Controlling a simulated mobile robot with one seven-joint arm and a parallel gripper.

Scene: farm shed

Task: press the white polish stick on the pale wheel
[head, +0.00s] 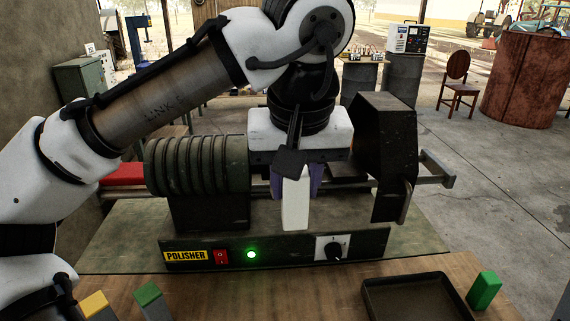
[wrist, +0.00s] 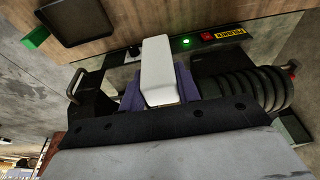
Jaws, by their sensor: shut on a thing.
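The white polish stick (head: 295,205) is held in my gripper (head: 296,182), between its two purple fingers, and hangs down in front of the polisher's shaft. The stick (wrist: 157,68) also shows between the fingers in the wrist view. The polisher (head: 275,248) stands on the bench, with a ribbed motor (head: 197,165) on the left and a dark hood (head: 385,150) on the right. Its green lamp is lit. I cannot make out the pale wheel; my gripper and the hood block that part. Whether the stick touches anything cannot be told.
A dark empty tray (head: 415,302) lies on the wooden bench at the front right, with a green block (head: 485,290) beside it. Another green block (head: 151,302) and a yellow block (head: 95,304) stand at the front left. The dark hood is close to the right of my gripper.

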